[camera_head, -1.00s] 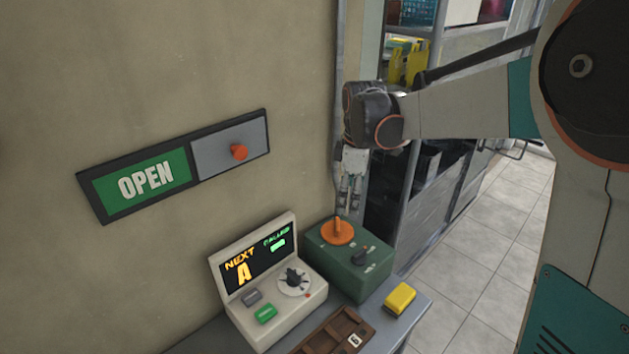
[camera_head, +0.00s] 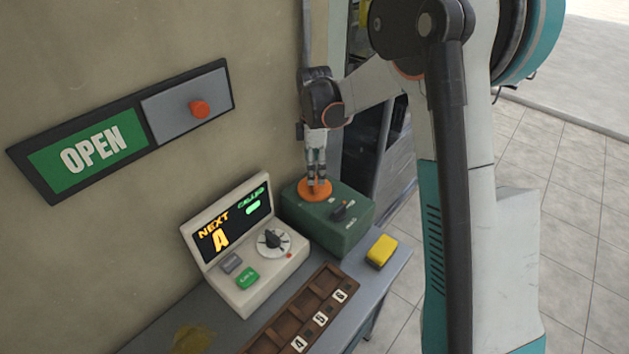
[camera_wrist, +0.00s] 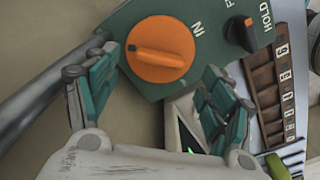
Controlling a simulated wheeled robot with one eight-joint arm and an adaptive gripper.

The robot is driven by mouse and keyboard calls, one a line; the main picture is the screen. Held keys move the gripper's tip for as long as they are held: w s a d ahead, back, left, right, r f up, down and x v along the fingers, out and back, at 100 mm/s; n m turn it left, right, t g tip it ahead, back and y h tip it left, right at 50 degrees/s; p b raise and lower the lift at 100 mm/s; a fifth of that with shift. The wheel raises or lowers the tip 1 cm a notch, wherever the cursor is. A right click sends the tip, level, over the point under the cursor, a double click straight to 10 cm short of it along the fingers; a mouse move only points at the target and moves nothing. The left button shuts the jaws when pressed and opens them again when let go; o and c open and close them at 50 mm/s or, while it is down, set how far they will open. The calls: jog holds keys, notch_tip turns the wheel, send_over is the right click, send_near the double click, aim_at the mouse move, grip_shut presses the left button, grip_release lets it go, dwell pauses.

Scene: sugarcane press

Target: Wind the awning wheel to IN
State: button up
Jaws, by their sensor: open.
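The awning wheel is an orange disc with a raised grip bar (camera_wrist: 160,50) on a green box (camera_head: 335,218). It also shows in the head view (camera_head: 315,191), partly hidden by the fingers. In the wrist view "IN" is printed beside the wheel, and a black knob (camera_wrist: 242,33) marked "HOLD" sits to its right. My gripper (camera_head: 316,186) points down over the wheel. In the wrist view its fingers (camera_wrist: 160,92) are spread apart with nothing between them, on the near side of the wheel. I cannot tell whether they touch it.
A cream console (camera_head: 238,245) with a lit screen stands left of the green box. A brown tray (camera_head: 283,322) with number tiles and a yellow block (camera_head: 381,251) lie in front. An OPEN sign (camera_head: 92,150) with an orange knob is on the wall.

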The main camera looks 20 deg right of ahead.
aim_at(315, 185)
jog(key=shift+f+b, duration=0.45)
jog(key=shift+f, duration=1.8)
jog(key=c, duration=1.1)
